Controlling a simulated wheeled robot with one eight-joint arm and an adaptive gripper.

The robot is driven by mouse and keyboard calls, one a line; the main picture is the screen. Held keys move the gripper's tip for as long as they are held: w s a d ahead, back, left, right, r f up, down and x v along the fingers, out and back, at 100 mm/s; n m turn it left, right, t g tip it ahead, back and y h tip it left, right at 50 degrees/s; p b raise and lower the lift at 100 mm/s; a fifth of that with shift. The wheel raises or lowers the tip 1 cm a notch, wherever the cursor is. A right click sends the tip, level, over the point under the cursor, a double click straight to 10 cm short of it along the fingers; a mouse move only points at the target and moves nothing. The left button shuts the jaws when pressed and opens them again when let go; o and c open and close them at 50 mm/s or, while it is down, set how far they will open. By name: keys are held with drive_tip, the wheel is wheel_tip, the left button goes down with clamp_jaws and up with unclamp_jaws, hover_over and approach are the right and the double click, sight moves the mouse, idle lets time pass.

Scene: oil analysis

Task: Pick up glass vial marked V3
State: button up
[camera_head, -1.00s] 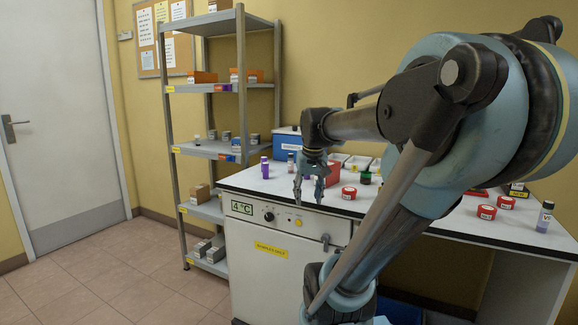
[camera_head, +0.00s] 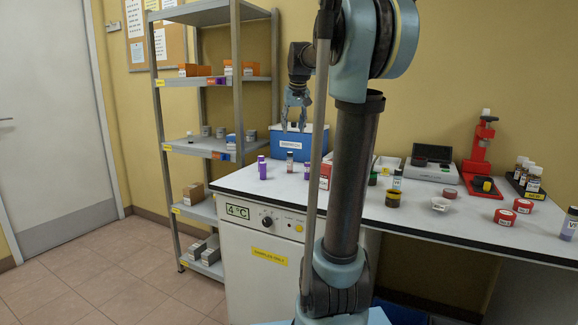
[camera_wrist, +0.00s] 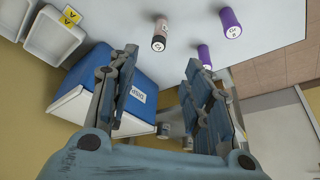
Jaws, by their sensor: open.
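My gripper (camera_head: 294,122) is open and empty, raised in front of the blue box at the back of the bench. Its fingers (camera_wrist: 162,60) stand apart in the wrist view. A small pale-labelled vial (camera_head: 290,161) with a dark cap stands below it; a similar one (camera_wrist: 159,35) shows beyond the fingertips in the wrist view. Another vial (camera_head: 397,180) stands mid-bench, and several more stand in a dark rack (camera_head: 515,180). I cannot tell which is V3.
The blue box (camera_head: 300,143) and purple containers (camera_head: 262,168) are close to my gripper. Red-lidded jars (camera_head: 505,217), a red stand (camera_head: 477,160) and a grey instrument (camera_head: 432,165) occupy the right of the bench. A metal shelf (camera_head: 200,147) stands left.

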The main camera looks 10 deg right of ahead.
sight(290, 153)
drive_tip(key=x, duration=1)
drive_tip(key=shift+f, duration=0.1)
drive_tip(key=shift+x, duration=2.7)
drive_tip(key=shift+w+d, duration=0.1)
drive_tip(key=shift+d, duration=0.05)
clamp_jaws()
